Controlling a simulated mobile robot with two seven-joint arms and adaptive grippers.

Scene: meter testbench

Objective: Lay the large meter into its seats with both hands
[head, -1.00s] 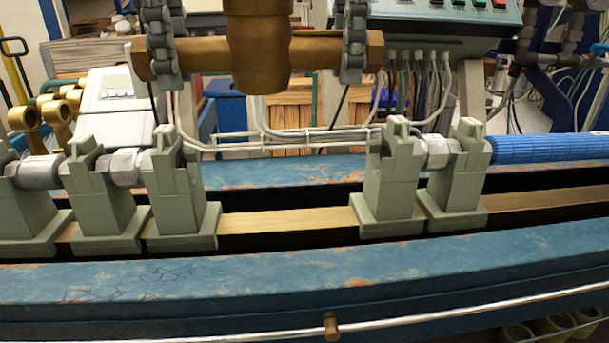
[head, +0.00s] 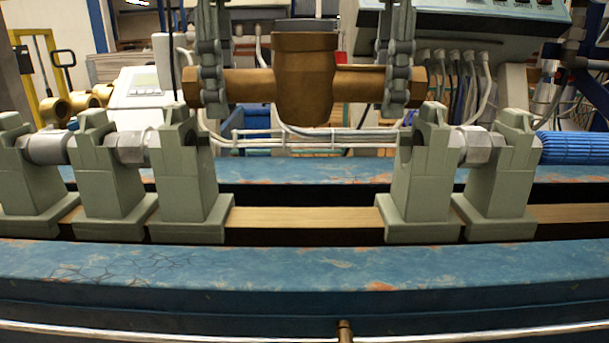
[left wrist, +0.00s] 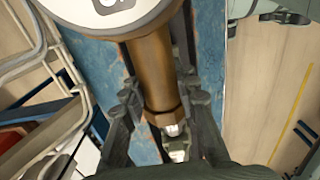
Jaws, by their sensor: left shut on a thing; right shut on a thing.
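The large meter (head: 304,85) is a brass body with a pipe stub on each side, held level in the head view above the gap between two grey-green seats. My left gripper (head: 212,88) is shut on its left stub, and my right gripper (head: 400,85) is shut on its right stub. The left seat (head: 183,175) and right seat (head: 420,175) stand on the bench rail with notched tops. The stub ends hang just above these tops, seemingly apart from them. The left wrist view shows the brass stub (left wrist: 155,75) between my fingers and part of the meter's white round face (left wrist: 105,12).
More grey-green supports with metal couplings stand outside the seats, such as the one at left (head: 108,170). A blue cylinder (head: 575,148) lies at right. The blue bench beam (head: 300,265) runs along the front. The rail between the seats is clear.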

